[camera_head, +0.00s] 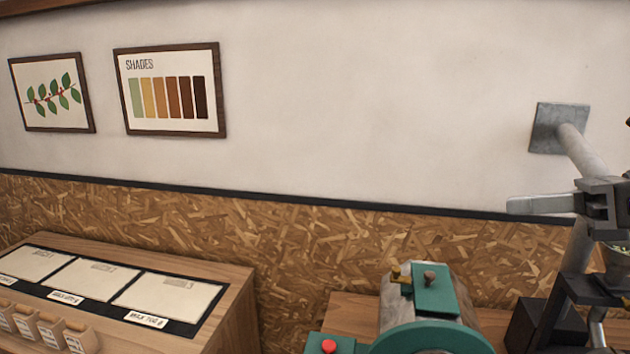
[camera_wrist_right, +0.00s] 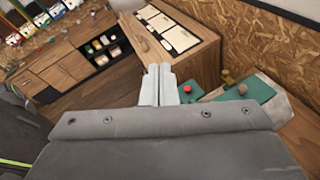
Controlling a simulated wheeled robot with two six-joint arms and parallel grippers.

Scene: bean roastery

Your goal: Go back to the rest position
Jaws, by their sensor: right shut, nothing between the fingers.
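My right gripper (camera_head: 540,204) shows at the right side of the head view, raised in front of the wall, its pale fingers pointing left. In the right wrist view its two fingers (camera_wrist_right: 158,84) lie together, shut, with nothing between them. The gripper is above and to the right of the green roasting machine (camera_head: 432,290) and touches nothing that I can see. My left gripper is in neither view.
A wooden counter (camera_head: 228,275) with pale labelled cards and small boxes stands at the lower left. A red button (camera_head: 329,346) is beside the roaster. A grey pipe (camera_head: 580,150) comes from the wall behind my right gripper. Wooden cabinets (camera_wrist_right: 60,70) show in the wrist view.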

